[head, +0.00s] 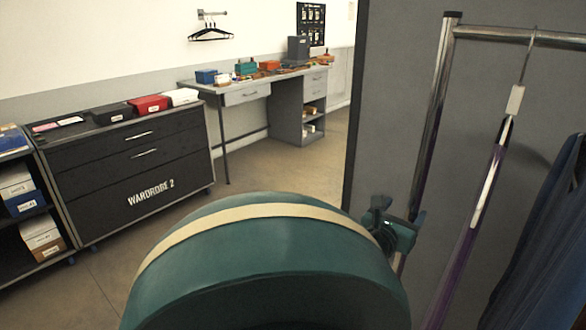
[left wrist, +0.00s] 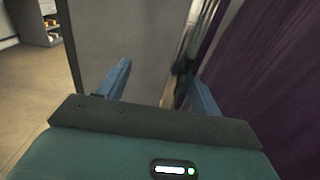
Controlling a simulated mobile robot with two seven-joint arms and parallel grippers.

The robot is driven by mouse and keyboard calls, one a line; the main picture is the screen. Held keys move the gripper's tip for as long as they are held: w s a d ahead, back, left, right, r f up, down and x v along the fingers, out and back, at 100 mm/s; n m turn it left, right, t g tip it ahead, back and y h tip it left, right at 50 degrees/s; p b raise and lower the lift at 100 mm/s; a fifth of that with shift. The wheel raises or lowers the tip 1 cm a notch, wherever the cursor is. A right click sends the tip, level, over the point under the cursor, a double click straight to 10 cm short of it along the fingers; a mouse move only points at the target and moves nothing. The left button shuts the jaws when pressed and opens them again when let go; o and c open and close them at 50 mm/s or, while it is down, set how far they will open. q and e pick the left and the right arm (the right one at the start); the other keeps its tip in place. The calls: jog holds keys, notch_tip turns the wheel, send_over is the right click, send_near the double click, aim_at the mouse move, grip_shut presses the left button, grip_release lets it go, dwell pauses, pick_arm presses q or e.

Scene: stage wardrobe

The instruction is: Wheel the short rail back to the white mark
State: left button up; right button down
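The clothes rail shows in the head view as a chrome upright (head: 437,110) and a top bar (head: 560,38) running off the right edge. A dark blue garment (head: 545,245) hangs at the right. A purple garment (left wrist: 265,75) fills the right of the left wrist view. My left gripper (head: 393,228) is beside the lower part of the upright. In the left wrist view its fingers (left wrist: 162,90) are spread, with no visible hold on anything. A blurred dark shape stands near the right finger. My right gripper and the white mark are not in view.
A grey partition (head: 385,110) stands close behind the rail. A black drawer cabinet (head: 130,165) marked "WARDROBE 2" stands at the left, and a grey desk (head: 235,95) along the back wall. Bare floor (head: 265,165) lies between them and me. My teal arm hides the lower middle.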

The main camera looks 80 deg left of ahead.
pick_arm(q)
jog(key=s+a+b, duration=0.4)
jog(key=s+a, duration=1.5)
jog(key=a, duration=0.3)
jog(key=shift+a, duration=0.2)
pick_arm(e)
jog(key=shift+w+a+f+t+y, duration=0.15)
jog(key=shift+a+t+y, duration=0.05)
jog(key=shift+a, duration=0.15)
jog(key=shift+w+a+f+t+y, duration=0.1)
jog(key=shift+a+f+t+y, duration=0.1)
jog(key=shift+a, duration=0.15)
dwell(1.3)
